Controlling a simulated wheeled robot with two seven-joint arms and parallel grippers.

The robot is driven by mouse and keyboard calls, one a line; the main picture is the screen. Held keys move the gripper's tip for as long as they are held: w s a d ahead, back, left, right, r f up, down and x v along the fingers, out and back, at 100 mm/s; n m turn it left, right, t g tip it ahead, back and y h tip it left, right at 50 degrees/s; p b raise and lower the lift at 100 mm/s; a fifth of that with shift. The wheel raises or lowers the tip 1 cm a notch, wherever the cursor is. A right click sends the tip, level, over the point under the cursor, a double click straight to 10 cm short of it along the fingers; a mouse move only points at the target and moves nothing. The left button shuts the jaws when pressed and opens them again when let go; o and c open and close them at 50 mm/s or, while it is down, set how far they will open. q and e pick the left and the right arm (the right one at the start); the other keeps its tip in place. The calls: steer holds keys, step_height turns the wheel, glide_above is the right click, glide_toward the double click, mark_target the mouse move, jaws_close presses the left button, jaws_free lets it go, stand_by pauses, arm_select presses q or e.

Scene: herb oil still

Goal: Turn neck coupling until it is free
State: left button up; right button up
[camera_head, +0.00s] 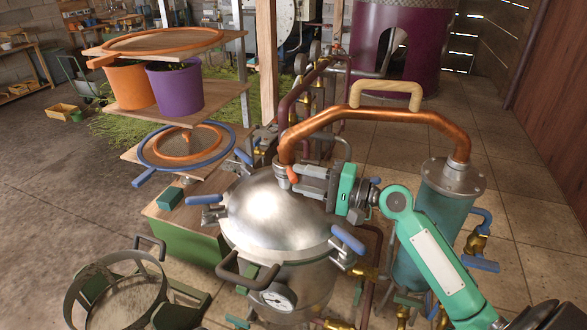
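The neck coupling (282,173) is at the top of the steel still pot (264,215), where the copper swan-neck pipe (365,115) meets the lid. A small orange-copper piece shows at its front. My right gripper (291,176) reaches in from the right, its fingertips at the coupling and partly covering it. I cannot tell whether the fingers press on it or stand slightly apart from it. The pipe arches right and down to the teal condenser (447,196) and appears seated at both ends. My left gripper is not in view.
Blue-handled clamps (347,240) stand around the pot's lid, and a pressure gauge (277,299) is on its front. A wooden handle (386,90) rises from the pipe. A round metal basket (120,292) is at front left.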

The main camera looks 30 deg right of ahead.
steer(key=shift+p+x, duration=0.4)
steer(key=shift+x, duration=1.1)
steer(key=shift+c, duration=0.2)
steer(key=shift+f, duration=0.1)
jaws_close()
steer(key=shift+d, duration=0.1)
